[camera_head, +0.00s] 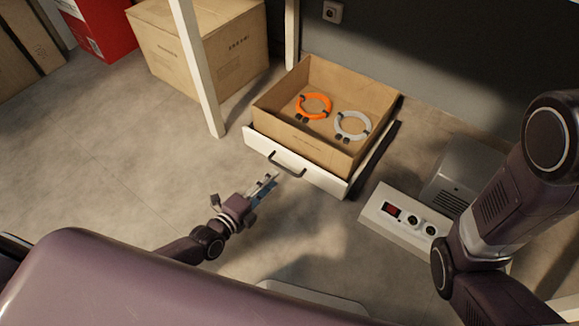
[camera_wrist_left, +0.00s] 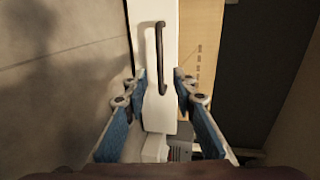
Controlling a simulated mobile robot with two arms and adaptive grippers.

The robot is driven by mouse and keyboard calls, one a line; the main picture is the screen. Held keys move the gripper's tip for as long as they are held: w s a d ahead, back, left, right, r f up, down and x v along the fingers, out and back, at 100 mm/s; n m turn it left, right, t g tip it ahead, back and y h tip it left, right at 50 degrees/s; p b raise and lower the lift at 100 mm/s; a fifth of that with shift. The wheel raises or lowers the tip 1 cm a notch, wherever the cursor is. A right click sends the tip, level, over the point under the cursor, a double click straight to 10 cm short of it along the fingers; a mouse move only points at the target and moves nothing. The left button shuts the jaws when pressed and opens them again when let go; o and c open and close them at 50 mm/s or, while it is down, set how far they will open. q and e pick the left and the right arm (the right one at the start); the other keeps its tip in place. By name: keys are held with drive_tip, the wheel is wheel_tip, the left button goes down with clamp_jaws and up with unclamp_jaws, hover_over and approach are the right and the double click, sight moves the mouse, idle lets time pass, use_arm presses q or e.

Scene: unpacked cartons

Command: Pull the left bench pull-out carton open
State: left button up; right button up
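The pull-out carton (camera_head: 330,143) is an open-topped brown box with a white front panel (camera_head: 320,180) and a dark bar handle (camera_head: 287,165). Its inside shows from above, holding an orange ring (camera_head: 314,106) and a grey ring (camera_head: 351,125). My left gripper (camera_head: 271,181) is just in front of the panel, close to the handle. In the left wrist view, its blue-padded fingers (camera_wrist_left: 159,80) are spread apart with nothing between them held. The handle (camera_wrist_left: 161,58) appears ahead, between the fingertips; I see no clear contact. My right gripper is out of view.
White bench legs (camera_head: 198,65) stand left of the carton. A dark rail (camera_head: 374,160) runs along its right side. A white panel with knobs (camera_head: 405,212) and a grey box (camera_head: 455,178) are to the right. A closed carton (camera_head: 190,45) stands behind left.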

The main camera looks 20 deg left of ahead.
sight(284, 167)
use_arm(q)
drive_tip(key=b+x, duration=0.4)
drive_tip(key=x, duration=0.2)
drive_tip(key=shift+w+f, duration=0.15)
drive_tip(key=shift+w, duration=0.05)
drive_tip(key=shift+w+d+b, duration=0.25)
drive_tip(key=shift+w+b, duration=0.05)
drive_tip(key=shift+w, duration=0.2)
drive_tip(key=shift+c, duration=0.5)
clamp_jaws()
